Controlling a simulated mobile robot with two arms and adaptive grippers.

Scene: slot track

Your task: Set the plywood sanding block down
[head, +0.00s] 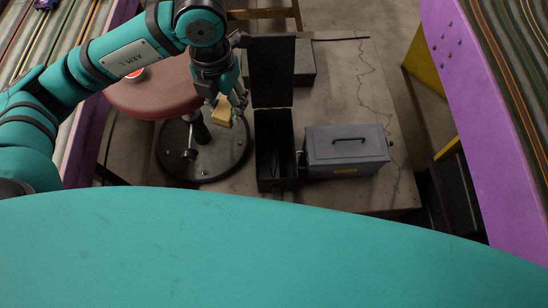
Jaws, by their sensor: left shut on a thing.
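The plywood sanding block (221,112) is a small tan block held in my left gripper (230,100). The gripper is shut on it, above the round black base of a stool and just left of an open dark metal box. The block is in the air, apart from the box as far as I can tell. My right gripper is not in the head view.
The open dark box (275,178) has its lid raised at the back. A closed grey metal case (345,165) with a handle stands to its right. A red round stool (150,100) is at left. Purple-sided slot tracks (470,90) flank both sides.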

